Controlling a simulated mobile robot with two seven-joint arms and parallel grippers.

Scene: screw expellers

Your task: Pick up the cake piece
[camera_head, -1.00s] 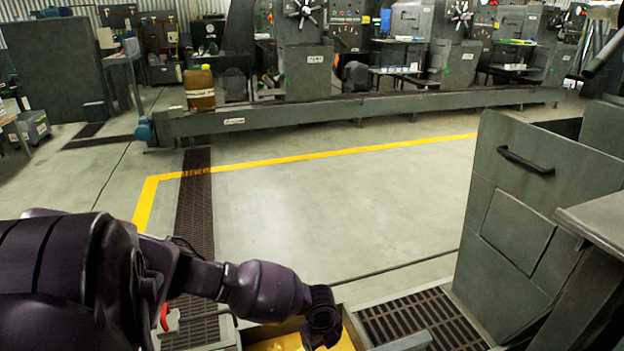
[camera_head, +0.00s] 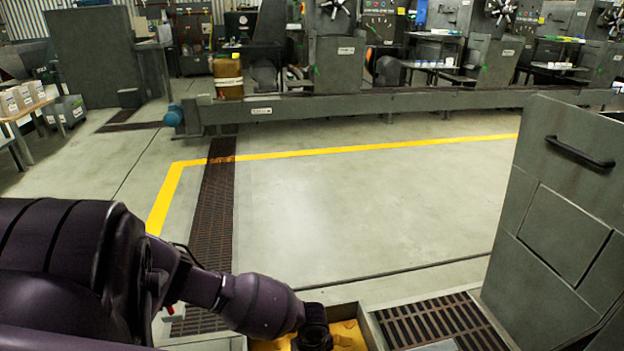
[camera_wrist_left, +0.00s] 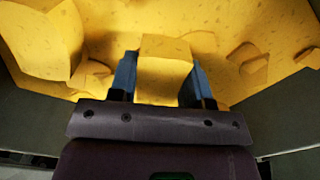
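The bin (camera_head: 372,330) at the bottom of the head view holds yellow cake pieces (camera_head: 347,335). My left gripper (camera_head: 312,340) points down into it; its fingers are hidden there. In the left wrist view, the left gripper's two blue fingers (camera_wrist_left: 160,75) stand apart on either side of a blocky yellow cake piece (camera_wrist_left: 165,47). The piece fills nearly all the gap, but I cannot tell whether the fingers press on it. More yellow pieces lie around, including a large one (camera_wrist_left: 40,40) at left and a small one (camera_wrist_left: 255,62) at right. My right gripper is not in view.
A grey cabinet (camera_head: 565,220) with a black handle stands at right. A floor grate (camera_head: 440,320) lies right of the bin. Clear floor with a yellow line (camera_head: 340,151) stretches beyond, up to a long grey machine bed (camera_head: 400,105).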

